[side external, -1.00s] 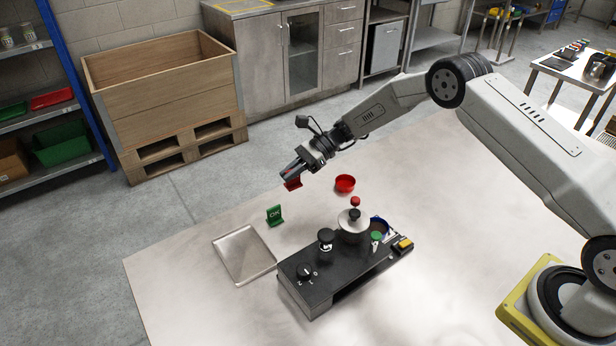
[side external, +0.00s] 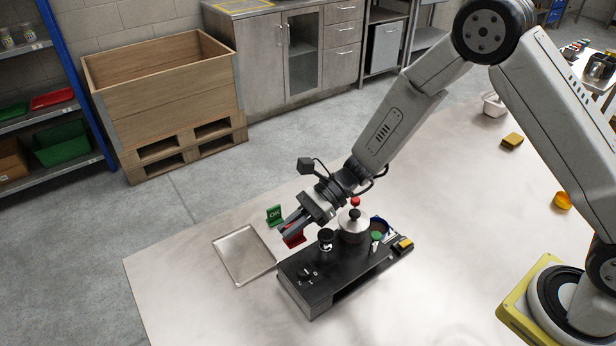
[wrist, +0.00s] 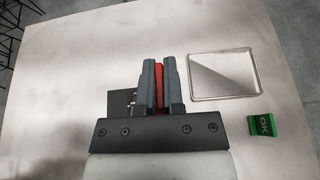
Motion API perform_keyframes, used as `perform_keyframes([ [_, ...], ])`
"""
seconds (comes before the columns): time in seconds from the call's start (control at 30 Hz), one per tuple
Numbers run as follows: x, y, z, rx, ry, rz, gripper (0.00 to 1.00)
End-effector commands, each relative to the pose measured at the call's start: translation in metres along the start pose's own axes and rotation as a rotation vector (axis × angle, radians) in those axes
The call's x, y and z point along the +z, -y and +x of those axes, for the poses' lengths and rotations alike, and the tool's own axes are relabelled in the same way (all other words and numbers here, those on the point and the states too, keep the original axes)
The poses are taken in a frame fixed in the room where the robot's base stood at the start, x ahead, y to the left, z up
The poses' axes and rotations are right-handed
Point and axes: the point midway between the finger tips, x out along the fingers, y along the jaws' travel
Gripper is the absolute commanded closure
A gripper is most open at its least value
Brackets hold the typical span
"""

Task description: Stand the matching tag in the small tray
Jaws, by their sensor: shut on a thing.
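My gripper (side external: 288,231) is shut on a red tag (side external: 294,240). In the wrist view the red tag (wrist: 159,88) shows edge-on between the grey fingers (wrist: 158,80). The small metal tray (side external: 243,254) lies flat and empty on the table, left of and below my gripper in the side view; it also shows in the wrist view (wrist: 252,94). A green tag marked OK (side external: 275,215) stands on the table just behind my gripper and beyond the tray's corner; it shows in the wrist view (wrist: 264,125) beside the tray. Any writing on the red tag is hidden.
A black appliance (side external: 330,285) with a knob stands right of the tray, carrying a black-topped item (side external: 326,240), a metal pot (side external: 354,222) with a red knob and a small green-topped item (side external: 377,237). A yellow-brown block (side external: 512,141) and an orange item (side external: 562,201) lie far right. The table's front-left is clear.

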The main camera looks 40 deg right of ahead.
Motion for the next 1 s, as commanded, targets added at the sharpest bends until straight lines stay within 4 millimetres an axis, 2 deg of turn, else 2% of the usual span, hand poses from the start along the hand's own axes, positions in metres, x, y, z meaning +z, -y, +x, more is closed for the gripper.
perform_keyframes([
  [0.1, 0.004, -0.018, 0.003, 0.004, 0.000, -0.001, 1.00],
  [0.2, 0.005, -0.028, 0.004, 0.004, 0.000, -0.001, 1.00],
  [0.47, 0.006, -0.035, 0.005, 0.004, 0.000, -0.002, 1.00],
  [0.77, 0.002, -0.023, 0.013, 0.006, 0.000, -0.003, 1.00],
  [1.0, -0.005, 0.003, 0.031, 0.006, 0.000, -0.003, 1.00],
])
